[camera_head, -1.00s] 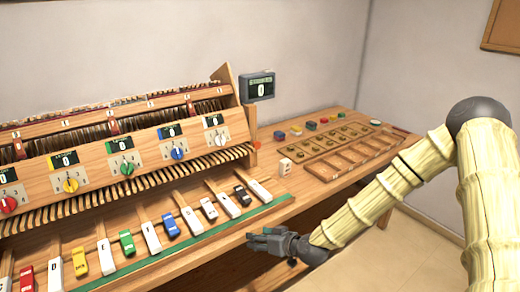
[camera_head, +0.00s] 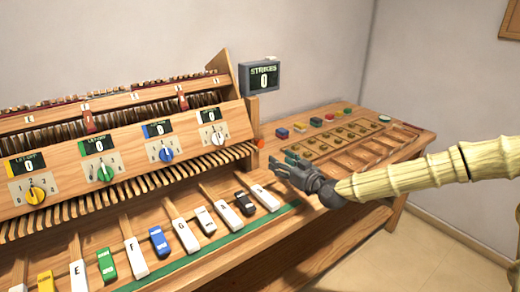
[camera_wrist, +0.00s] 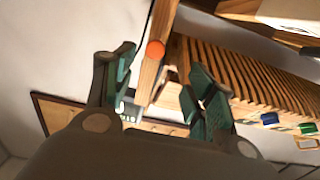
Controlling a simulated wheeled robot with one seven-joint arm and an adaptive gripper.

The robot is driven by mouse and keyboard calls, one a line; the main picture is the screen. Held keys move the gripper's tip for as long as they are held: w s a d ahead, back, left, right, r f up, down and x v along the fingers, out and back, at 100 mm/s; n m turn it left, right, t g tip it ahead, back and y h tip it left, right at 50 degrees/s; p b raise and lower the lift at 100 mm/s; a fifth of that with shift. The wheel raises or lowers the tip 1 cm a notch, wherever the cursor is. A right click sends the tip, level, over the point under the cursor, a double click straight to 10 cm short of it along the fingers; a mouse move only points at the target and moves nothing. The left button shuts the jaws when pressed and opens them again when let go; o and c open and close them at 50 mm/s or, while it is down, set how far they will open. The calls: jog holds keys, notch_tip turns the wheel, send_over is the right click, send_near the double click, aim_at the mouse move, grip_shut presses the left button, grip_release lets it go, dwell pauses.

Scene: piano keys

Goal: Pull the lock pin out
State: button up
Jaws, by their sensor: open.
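A round orange knob (camera_head: 260,144), which looks like the lock pin's head, sits on the wooden post (camera_head: 254,121) at the right end of the piano case. The wrist view shows the orange knob (camera_wrist: 155,49) as a disc on the wooden post (camera_wrist: 155,75), ahead and between the fingers. My gripper (camera_head: 284,164) is open and empty. It is just right of and below the knob in the head view, apart from it. In the wrist view the teal fingertips of my gripper (camera_wrist: 162,62) stand spread on both sides of the post. The pin's shaft is hidden.
The strikes display (camera_head: 260,78) stands above the post and reads 0. Lettered keys (camera_head: 187,234) and coloured dials (camera_head: 166,155) lie to the left. A slotted wooden tray (camera_head: 345,141) and coloured blocks (camera_head: 316,122) are on the side bench behind my gripper.

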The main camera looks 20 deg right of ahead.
aim_at(261, 145)
jog(key=x, duration=0.7)
jog(key=p+x, duration=0.1)
jog(key=x, duration=0.3)
jog(key=shift+w+d+r, duration=0.2)
jog(key=shift+w+r, duration=0.1)
jog(key=shift+w, duration=0.05)
